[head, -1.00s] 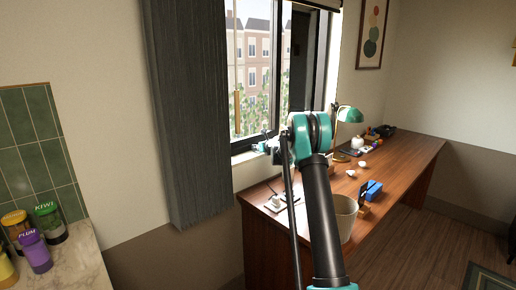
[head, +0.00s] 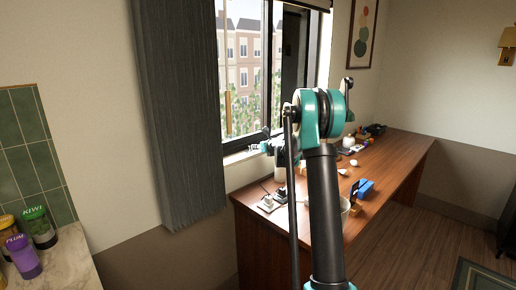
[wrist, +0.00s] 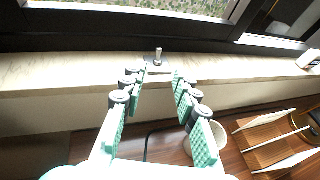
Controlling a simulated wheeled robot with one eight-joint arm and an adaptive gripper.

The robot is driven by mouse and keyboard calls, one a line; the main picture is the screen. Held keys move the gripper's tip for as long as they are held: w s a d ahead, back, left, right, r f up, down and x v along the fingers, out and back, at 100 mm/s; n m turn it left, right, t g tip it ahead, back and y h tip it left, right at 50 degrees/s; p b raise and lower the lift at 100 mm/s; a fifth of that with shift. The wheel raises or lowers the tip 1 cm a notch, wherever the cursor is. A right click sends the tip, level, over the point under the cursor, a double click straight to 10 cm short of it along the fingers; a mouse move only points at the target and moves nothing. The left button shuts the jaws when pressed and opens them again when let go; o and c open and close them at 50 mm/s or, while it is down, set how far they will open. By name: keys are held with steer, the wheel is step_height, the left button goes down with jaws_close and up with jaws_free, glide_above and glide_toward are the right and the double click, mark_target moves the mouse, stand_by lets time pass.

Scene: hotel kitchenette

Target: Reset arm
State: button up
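My gripper (wrist: 158,100) shows in the wrist view with its two teal fingers spread apart and nothing between them. It faces the pale window sill (wrist: 60,72), where a small metal window fitting (wrist: 158,58) lies straight ahead beyond the fingertips. In the head view my arm rises in the middle of the picture, bent at a teal joint, and it hides most of the gripper near the window.
A wooden desk (head: 395,165) runs along the window wall. It holds a blue object (head: 365,188), a white power strip (head: 268,203) and several small items. A bin (wrist: 228,128) is partly hidden. Jars (head: 38,228) stand on a counter at left.

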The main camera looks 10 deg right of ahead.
steer(key=shift+s, duration=0.1)
steer(key=s+a+f+n+g, duration=0.25)
steer(key=s+n, duration=0.65)
steer(key=s, duration=0.6)
steer(key=s+a+f+n+g, duration=0.1)
steer(key=s+f+n+g, duration=0.15)
steer(key=s+n, duration=0.85)
steer(key=s+d+f+n+g+h, duration=0.1)
steer(key=s+f+n, duration=0.2)
steer(key=s, duration=0.8)
steer(key=s+d+f+n+g+h, duration=0.2)
steer(key=s+f+n, duration=0.2)
steer(key=s, duration=0.7)
steer(key=s+d+f+n+g+h, duration=0.1)
steer(key=s+f+n, duration=0.3)
steer(key=s, duration=0.8)
steer(key=shift+d+f+n, duration=0.2)
steer(key=shift+d+n, duration=0.25)
steer(key=shift+n, duration=0.25)
